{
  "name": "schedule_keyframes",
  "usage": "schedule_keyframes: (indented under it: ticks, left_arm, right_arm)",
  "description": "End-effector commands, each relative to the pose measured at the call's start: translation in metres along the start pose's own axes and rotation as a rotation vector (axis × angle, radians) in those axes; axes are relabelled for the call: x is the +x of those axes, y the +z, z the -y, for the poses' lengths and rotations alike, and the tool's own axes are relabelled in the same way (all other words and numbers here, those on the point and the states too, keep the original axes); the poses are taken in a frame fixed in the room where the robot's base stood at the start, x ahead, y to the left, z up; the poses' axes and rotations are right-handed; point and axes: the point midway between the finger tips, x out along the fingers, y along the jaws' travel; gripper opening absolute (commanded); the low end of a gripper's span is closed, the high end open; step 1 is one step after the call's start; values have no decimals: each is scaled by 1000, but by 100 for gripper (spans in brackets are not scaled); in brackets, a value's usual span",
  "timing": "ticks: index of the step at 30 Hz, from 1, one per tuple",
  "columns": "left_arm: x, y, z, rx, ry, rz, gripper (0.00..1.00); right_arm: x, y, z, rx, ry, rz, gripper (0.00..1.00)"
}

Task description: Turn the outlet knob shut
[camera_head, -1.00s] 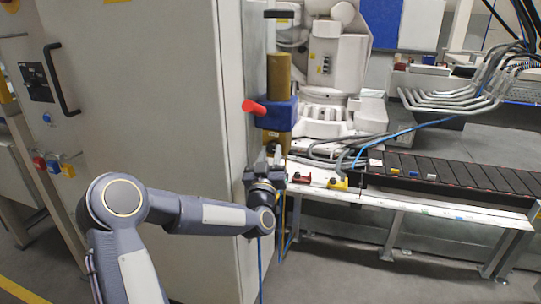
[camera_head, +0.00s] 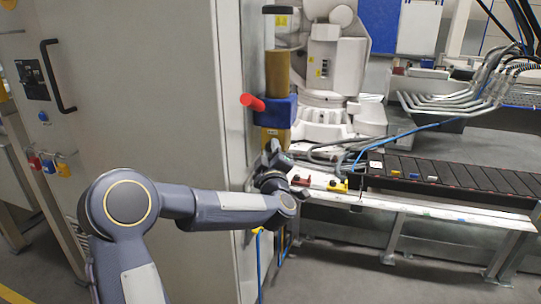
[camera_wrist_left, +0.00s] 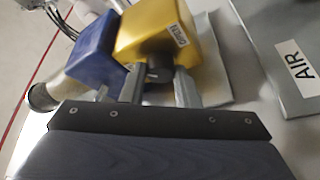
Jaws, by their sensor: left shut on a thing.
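The outlet knob is a small dark round knob (camera_wrist_left: 158,74) on the face of a gold block (camera_wrist_left: 152,32), which carries a small white label. In the wrist view my left gripper (camera_wrist_left: 159,88) has one finger on each side of the knob and is shut on it. In the head view my left gripper (camera_head: 272,154) is at the lower end of the gold block (camera_head: 275,138) and hides the knob. A blue block (camera_head: 275,112) with a red handle (camera_head: 252,102) sits just above. My right gripper is not in view.
A large grey cabinet (camera_head: 150,120) stands left of the fittings. A plate marked AIR (camera_wrist_left: 290,60) is to the right in the wrist view. A white bench (camera_head: 390,198) with a dark slatted conveyor (camera_head: 450,172) and a blue hose extends right. Grey floor lies below.

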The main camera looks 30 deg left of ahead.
Motion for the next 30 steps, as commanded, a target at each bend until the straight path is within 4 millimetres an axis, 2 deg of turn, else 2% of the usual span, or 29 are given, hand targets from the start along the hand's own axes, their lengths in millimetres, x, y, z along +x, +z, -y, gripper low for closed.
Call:
schedule_keyframes:
  ticks: [18, 30]
  left_arm:
    - [1, -3, -6, -519, -220, 25, 5]
    - [1, -4, -6, -718, -306, 34, 5]
  right_arm:
    - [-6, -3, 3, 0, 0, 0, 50]
    - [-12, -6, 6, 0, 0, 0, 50]
